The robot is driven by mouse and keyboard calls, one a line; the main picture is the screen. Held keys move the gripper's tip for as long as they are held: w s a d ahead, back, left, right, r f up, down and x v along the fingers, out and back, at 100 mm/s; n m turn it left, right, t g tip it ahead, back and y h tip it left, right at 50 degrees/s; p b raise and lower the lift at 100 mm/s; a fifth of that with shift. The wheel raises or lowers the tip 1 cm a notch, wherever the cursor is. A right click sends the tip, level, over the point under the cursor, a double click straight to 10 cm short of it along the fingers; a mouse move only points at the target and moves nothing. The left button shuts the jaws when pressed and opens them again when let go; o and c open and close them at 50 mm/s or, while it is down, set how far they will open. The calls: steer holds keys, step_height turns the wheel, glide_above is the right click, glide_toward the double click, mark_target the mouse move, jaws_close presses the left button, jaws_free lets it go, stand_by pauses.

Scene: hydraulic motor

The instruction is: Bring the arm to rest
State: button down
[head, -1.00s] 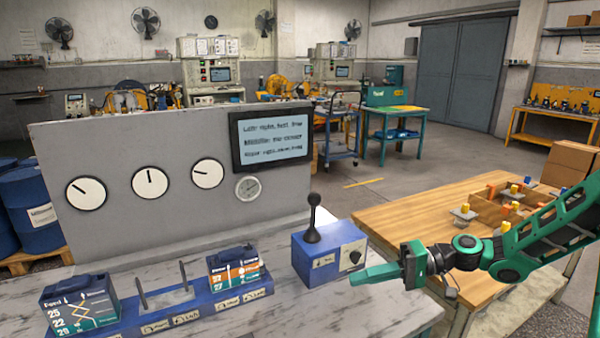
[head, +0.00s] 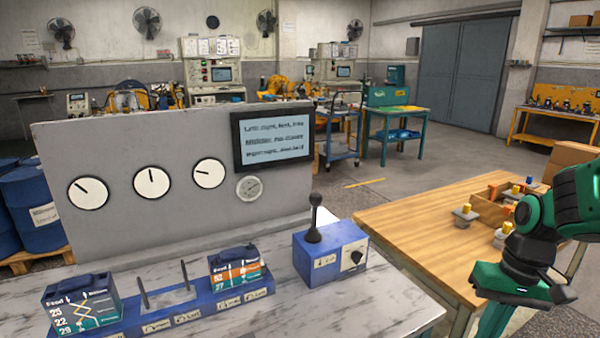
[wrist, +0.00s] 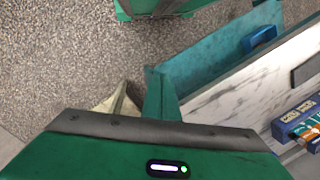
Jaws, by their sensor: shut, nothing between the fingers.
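My green arm stands at the right edge of the head view, folded, with my gripper (head: 494,320) hanging down in front of the wooden table. Its tip is cut off by the bottom of the picture. In the wrist view the gripper's fingers (wrist: 160,94) show as one green piece with no gap, shut and empty, over the speckled floor and beside the bench. The gripper touches nothing that I can see.
The wooden table (head: 420,222) holds small parts at right. Open floor (head: 350,182) lies behind.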

steer(key=s+d+r+m, duration=0.2)
steer(key=s, duration=0.4)
steer(key=s+d+r+m+h, duration=0.1)
steer(key=s+d+r+m, duration=0.1)
steer(key=s, duration=0.3)
steer(key=shift+s+d+r+t+h, duration=0.3)
steer(key=shift+s+d+r, duration=0.1)
steer(key=shift+d, duration=0.45)
steer(key=shift+w+f, duration=0.25)
steer(key=shift+w, duration=0.45)
steer(key=c, duration=2.5)
jaws_free()
